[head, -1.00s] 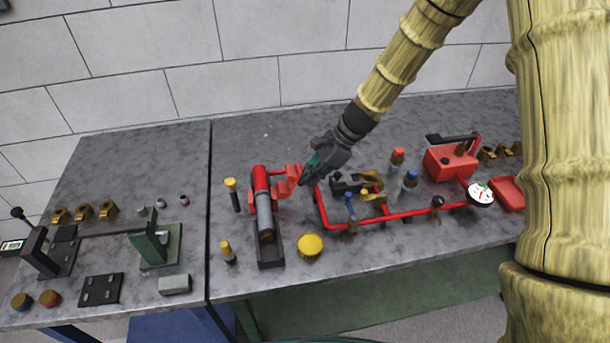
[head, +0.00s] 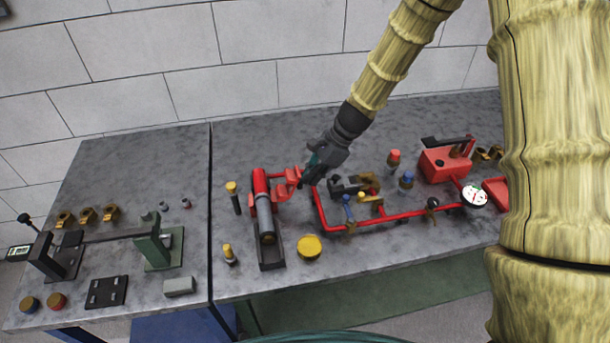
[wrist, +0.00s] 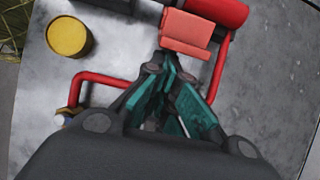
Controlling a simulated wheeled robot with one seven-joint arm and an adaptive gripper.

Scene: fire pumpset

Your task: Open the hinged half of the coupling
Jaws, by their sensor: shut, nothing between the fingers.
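The coupling (head: 261,182) is a red cylinder joined to a grey pipe (head: 265,222) in a dark cradle on the bench. A red hinged half (head: 285,186) with stepped blocks sticks out on its right side, swung away from the cylinder. In the wrist view, that red half (wrist: 187,30) lies just beyond my fingertips. My gripper (head: 303,181) has dark and teal fingers and is shut and empty, at the right edge of the red half. In the wrist view the fingers (wrist: 168,62) are close together beside the block; I cannot tell whether they touch it.
A red pipe run (head: 370,222) with valves stands right of my gripper. A yellow cap (head: 309,247) lies in front, and yellow-topped pins (head: 232,188) stand to the left. A red pump box (head: 443,163) and gauge (head: 474,196) are farther right. The bench behind the coupling is clear.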

